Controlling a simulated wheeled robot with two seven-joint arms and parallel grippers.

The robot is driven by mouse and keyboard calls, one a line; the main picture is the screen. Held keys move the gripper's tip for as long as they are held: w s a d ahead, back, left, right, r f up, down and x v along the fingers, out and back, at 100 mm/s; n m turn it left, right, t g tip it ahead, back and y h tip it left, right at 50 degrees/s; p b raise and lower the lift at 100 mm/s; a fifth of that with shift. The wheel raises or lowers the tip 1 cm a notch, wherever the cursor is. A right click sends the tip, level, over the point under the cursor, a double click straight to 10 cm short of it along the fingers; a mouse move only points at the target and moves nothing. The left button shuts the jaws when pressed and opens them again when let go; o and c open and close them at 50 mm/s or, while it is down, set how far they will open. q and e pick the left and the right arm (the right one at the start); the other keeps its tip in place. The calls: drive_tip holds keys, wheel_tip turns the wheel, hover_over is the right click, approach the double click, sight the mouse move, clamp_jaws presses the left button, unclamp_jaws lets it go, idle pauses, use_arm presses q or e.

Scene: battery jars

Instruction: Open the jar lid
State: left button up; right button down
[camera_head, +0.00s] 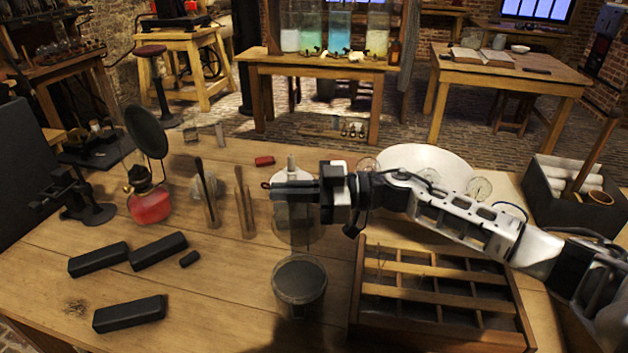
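A clear glass jar (304,233) stands near the middle of the table. A pale lid with an upright knob (291,165) shows at its top. My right gripper (290,190) reaches in from the right and lies across the jar's upper part, hiding much of the lid and rim. Its dark fingers point left and overlap each other from this side, so I cannot tell how far apart they are or whether they touch the lid. A second, dark round jar (300,284) stands nearer, in front of the gripper. My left gripper is not in view.
A wooden compartment tray (365,300) lies front right, below my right arm. A white bowl (440,158) and dark box (560,210) stand behind it. Wooden-handled tools (245,210), a red lamp (150,205) and black blocks (130,314) occupy the left.

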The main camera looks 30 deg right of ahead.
drive_tip(key=shift+w+a, duration=0.1)
drive_tip(key=c, duration=1.6)
unclamp_jaws()
drive_tip(key=b+v, duration=0.2)
drive_tip(key=v, duration=1.4)
drive_tip(key=shift+b, duration=0.4)
